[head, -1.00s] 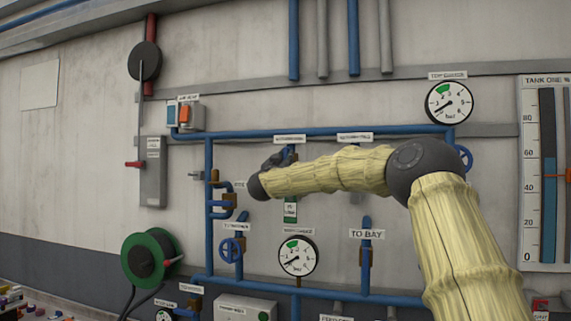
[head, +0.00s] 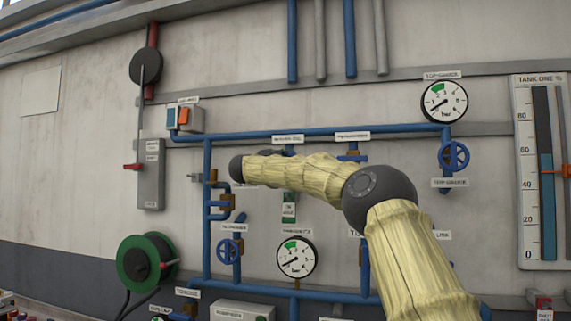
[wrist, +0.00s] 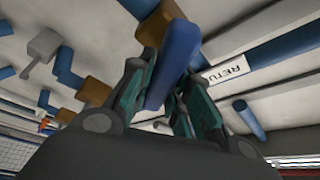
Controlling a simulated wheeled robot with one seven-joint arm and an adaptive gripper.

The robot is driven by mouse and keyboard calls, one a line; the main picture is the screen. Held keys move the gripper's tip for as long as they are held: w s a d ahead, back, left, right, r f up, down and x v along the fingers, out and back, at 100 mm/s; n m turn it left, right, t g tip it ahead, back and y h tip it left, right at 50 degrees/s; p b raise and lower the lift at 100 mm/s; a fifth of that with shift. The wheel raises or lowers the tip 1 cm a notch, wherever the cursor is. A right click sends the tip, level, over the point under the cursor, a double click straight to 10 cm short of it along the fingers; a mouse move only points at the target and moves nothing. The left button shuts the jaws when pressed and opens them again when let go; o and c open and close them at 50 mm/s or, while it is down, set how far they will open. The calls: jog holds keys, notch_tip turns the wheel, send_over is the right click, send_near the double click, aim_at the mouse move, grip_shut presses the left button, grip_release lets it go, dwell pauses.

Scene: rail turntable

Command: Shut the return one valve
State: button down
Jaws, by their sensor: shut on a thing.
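The return one valve's blue lever (wrist: 181,48) runs between the teal pads of my gripper (wrist: 160,100) in the wrist view, and the pads are closed on it. A brass valve body (wrist: 160,27) sits beside the lever. A white label beginning "RETU" (wrist: 231,70) is on the blue pipe to the right. In the head view a small label (head: 288,138) hangs on the upper blue pipe, just above my arm. My forearm hides most of the gripper and valve there, so the lever's angle is hard to judge.
A second labelled valve (head: 352,156) is just right of my wrist. A pressure gauge (head: 296,257) and a blue handwheel (head: 229,250) sit below. Another handwheel (head: 454,156) is at right. A grey switch box (head: 151,174) and hose reel (head: 147,262) are left.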

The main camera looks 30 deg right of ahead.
jog(key=m, duration=0.2)
jog(key=m+g+y, duration=0.1)
jog(key=m, duration=0.3)
jog(key=shift+f+g+y, duration=0.3)
jog(key=shift+f, duration=0.1)
jog(key=shift+m, duration=0.3)
jog(key=c, duration=1.3)
grip_release()
jog(key=shift+s+d, duration=0.1)
jog(key=v, duration=1.2)
jog(key=shift+r, duration=0.1)
